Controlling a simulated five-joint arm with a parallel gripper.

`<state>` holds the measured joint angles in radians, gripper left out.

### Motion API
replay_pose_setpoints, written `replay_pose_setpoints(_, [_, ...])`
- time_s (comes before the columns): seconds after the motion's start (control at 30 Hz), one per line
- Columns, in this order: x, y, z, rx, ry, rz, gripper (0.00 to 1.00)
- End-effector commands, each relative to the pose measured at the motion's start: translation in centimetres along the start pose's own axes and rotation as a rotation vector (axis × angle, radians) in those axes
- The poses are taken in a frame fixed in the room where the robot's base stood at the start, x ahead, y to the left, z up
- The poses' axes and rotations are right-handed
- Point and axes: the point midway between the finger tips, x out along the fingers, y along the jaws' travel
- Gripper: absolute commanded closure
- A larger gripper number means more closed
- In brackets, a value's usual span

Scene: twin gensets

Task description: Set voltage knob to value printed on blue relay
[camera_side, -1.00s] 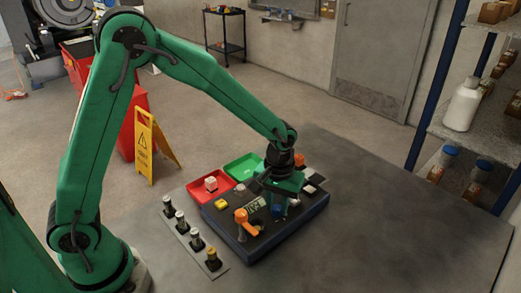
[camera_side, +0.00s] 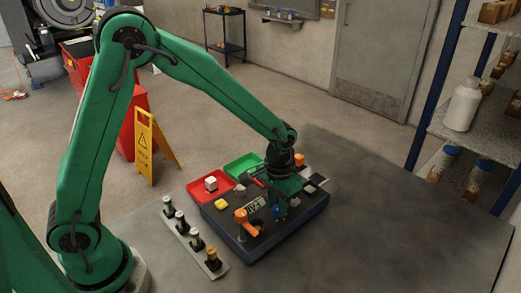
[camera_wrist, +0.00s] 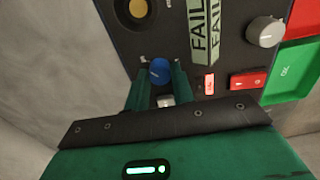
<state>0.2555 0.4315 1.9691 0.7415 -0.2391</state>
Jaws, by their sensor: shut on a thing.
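My gripper (camera_wrist: 160,66) is shut on a round blue knob (camera_wrist: 160,72) on the dark panel, one finger on each side of it. In the side view the blue knob (camera_side: 279,212) shows just under my gripper (camera_side: 280,206), near the front of the panel box (camera_side: 262,246). A grey knob (camera_wrist: 264,32) stands apart, at the upper right of the wrist view. I cannot make out a blue relay for certain, nor any printed value. A small pale block (camera_wrist: 165,101) shows between the fingers.
An orange lever (camera_side: 247,224) stands up on the panel, left of my gripper. A red tray (camera_side: 196,190) with a white block and a green tray (camera_side: 243,164) lie behind. A plate (camera_side: 182,232) with several posts lies left. The table's right side is clear.

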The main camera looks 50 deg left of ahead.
Motion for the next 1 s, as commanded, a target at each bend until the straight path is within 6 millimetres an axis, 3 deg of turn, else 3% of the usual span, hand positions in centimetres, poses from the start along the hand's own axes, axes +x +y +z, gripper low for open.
replay_pose_setpoints(0.1, [-0.1, 0.0, -0.1, 0.0, 0.002, 0.0, 0.99])
replay_pose_setpoints(0.13, [-0.1, 0.0, -0.1, 0.0, 0.002, 0.001, 0.7])
replay_pose_setpoints(0.2, [-0.1, 0.0, -0.1, 0.0, 0.002, 0.001, 0.56])
replay_pose_setpoints(0.23, [-0.1, 0.0, -0.1, -0.001, 0.002, 0.0, 0.54])
replay_pose_setpoints(0.67, [-0.6, 0.0, -0.1, -0.001, 0.003, 0.001, 0.54])
replay_pose_setpoints(1.0, [-4.3, 0.0, -0.1, -0.001, 0.005, 0.001, 0.54])
